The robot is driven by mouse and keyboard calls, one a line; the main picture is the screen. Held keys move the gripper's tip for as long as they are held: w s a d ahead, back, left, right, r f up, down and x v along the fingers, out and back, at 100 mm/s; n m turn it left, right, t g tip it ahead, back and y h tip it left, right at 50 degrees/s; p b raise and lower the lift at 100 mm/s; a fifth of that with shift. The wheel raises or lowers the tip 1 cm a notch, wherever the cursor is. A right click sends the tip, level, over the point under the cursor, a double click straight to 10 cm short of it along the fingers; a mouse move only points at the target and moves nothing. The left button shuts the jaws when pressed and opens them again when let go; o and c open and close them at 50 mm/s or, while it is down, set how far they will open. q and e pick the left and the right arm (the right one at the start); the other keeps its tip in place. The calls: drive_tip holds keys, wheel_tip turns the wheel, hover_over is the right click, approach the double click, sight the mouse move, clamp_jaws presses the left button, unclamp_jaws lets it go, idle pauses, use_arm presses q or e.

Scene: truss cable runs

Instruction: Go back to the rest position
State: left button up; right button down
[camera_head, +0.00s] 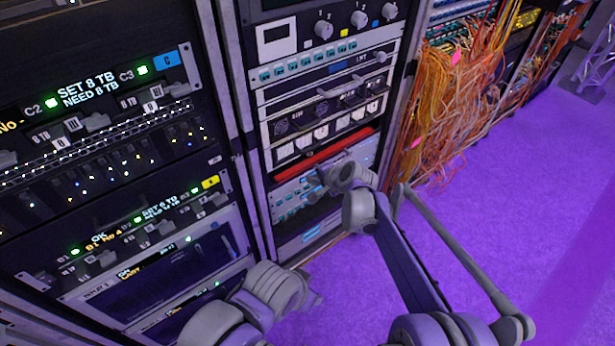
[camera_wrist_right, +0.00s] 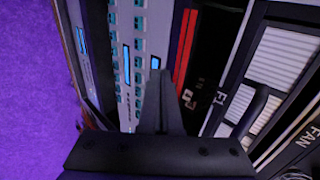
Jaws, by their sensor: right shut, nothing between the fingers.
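My right gripper (camera_head: 322,186) is in front of the lower part of the middle rack, near a panel with rows of teal ports. In the right wrist view its fingers (camera_wrist_right: 160,95) are together, with nothing between them. The port panel (camera_wrist_right: 130,60) and a red strip (camera_wrist_right: 186,52) lie beyond the fingers. I cannot tell whether the fingers touch the rack. Grey links of my left arm (camera_head: 268,292) show at the bottom, in front of the racks. Its fingers cannot be made out.
The left rack (camera_head: 120,215) has lit displays and drive rows. The middle rack (camera_head: 325,75) has knobs, switches and a red strip. Loose orange cables (camera_head: 440,110) hang from the rack at right. The purple floor (camera_head: 530,200) is open at right.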

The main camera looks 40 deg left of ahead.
drive_tip(key=p+v, duration=0.2)
drive_tip(key=v, duration=0.8)
drive_tip(key=s+d+r+n+t+h, duration=0.15)
drive_tip(key=s+d, duration=0.25)
drive_tip(key=d, duration=1)
drive_tip(key=s+d+r+h, duration=0.1)
drive_tip(key=s+d+h, duration=0.25)
drive_tip(key=d, duration=0.95)
drive_tip(key=s+d+f+n+h, duration=0.1)
drive_tip(key=s+d+f+h, duration=0.15)
drive_tip(key=s+d, duration=0.65)
drive_tip(key=s+d+f+n+h, duration=0.15)
drive_tip(key=s+d+f, duration=0.25)
drive_tip(key=s+d, duration=0.55)
use_arm(q)
wheel_tip(320, 180, up, 18)
drive_tip(key=w+p, duration=0.2)
drive_tip(key=p, duration=1.2)
drive_tip(key=shift+r+t, duration=0.2)
drive_tip(key=shift+t, duration=0.2)
use_arm(e)
wheel_tip(320, 180, up, 17)
drive_tip(key=w, duration=0.2)
drive_tip(key=shift+w+d+t, duration=0.15)
drive_tip(key=shift+d+t, duration=0.15)
drive_tip(key=shift+t, duration=0.15)
use_arm(q)
drive_tip(key=shift+d, duration=0.1)
